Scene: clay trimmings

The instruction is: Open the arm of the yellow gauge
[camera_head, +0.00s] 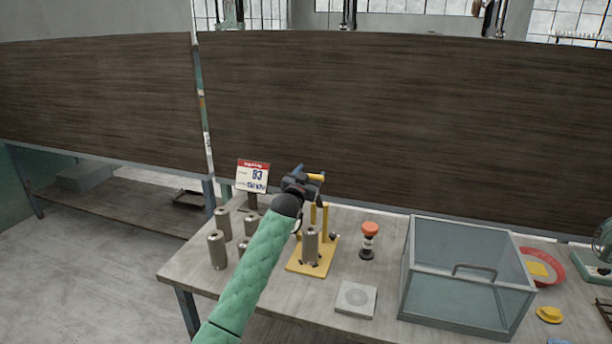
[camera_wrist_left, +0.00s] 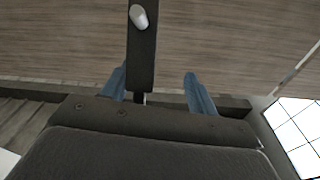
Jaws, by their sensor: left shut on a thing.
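The yellow gauge (camera_head: 298,266) stands on the table, with a flat yellow base and upright yellow posts. A grey metal cylinder (camera_head: 310,246) stands upright on its base. My left gripper (camera_head: 314,175) is at the top of the gauge, shut on its arm; a short yellow piece shows at the fingers. In the left wrist view the two blue fingers (camera_wrist_left: 160,92) stand apart, with a dark bar (camera_wrist_left: 142,55) bearing a pale oval knob between them. My left forearm and wrist hide part of the gauge. My right gripper is not in view.
Several metal cylinders (camera_head: 217,250) stand left of the gauge by a sign (camera_head: 252,175). To the right are a red-topped stamp-like piece (camera_head: 368,240), a grey square block (camera_head: 356,299), a clear bin (camera_head: 405,285) and a red dish (camera_head: 556,264). A dark wooden panel (camera_head: 380,110) rises behind.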

